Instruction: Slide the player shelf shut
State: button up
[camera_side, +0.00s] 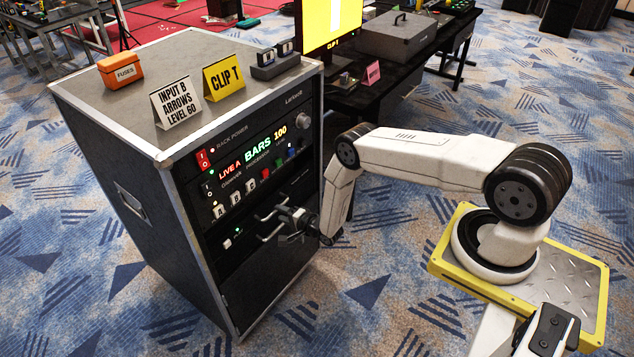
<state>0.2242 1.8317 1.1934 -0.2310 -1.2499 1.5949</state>
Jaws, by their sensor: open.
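The player shelf (230,243) appears to be the dark unit low in the rack's front, with a small white button and a green light. How far it stands out from the rack is hard to tell. My gripper (262,227) is open in front of the rack, its two fingers spread and pointing left toward the shelf's right part. No object shows between the fingers. My gripper and wrist hide part of the shelf's front, and I cannot tell whether they touch it.
The rack (130,240) carries a lit display (262,146) and a row of buttons above the shelf. On top are an orange fuse box (120,71), a white sign (176,103), a yellow sign (223,78) and a small grey block (275,62). A black table with a grey case (398,38) stands behind. Carpet is clear in front.

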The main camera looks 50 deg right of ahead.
jog(key=shift+v, duration=1.85)
notch_tip(320, 180, up, 20)
jog(key=w+a+n+g, duration=0.3)
jog(key=n+g, duration=0.3)
jog(key=n, duration=0.3)
jog(key=s+a+r+n+g, duration=0.2)
jog(key=s+r, duration=0.5)
jog(key=s, duration=0.5)
jog(key=s+a+r+n+g, duration=0.3)
jog(key=s+r+n+g, duration=0.2)
jog(key=s, duration=0.7)
notch_tip(320, 180, up, 3)
jog(key=shift+s+f+n, duration=0.1)
jog(key=shift+s+n, duration=0.1)
jog(key=shift+n, duration=0.8)
